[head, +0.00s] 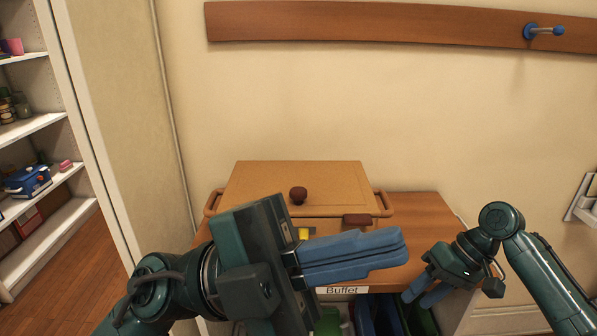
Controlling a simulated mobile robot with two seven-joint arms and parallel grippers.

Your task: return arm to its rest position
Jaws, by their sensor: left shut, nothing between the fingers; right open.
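My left gripper (400,246) is large in the middle of the head view. Its blue fingers lie together, pointing right, with nothing between them. My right gripper (422,293) is lower and further right, by the cabinet's front right edge. Its blue fingers are apart and point down to the left, with nothing seen between them.
The box stands on a wooden-topped cabinet (425,210) labelled "Buffet". Coloured bins (420,318) show below its top. A wall rail with a blue peg (531,31) runs above. White shelves (30,128) stand at the left. The wall area above the box is clear.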

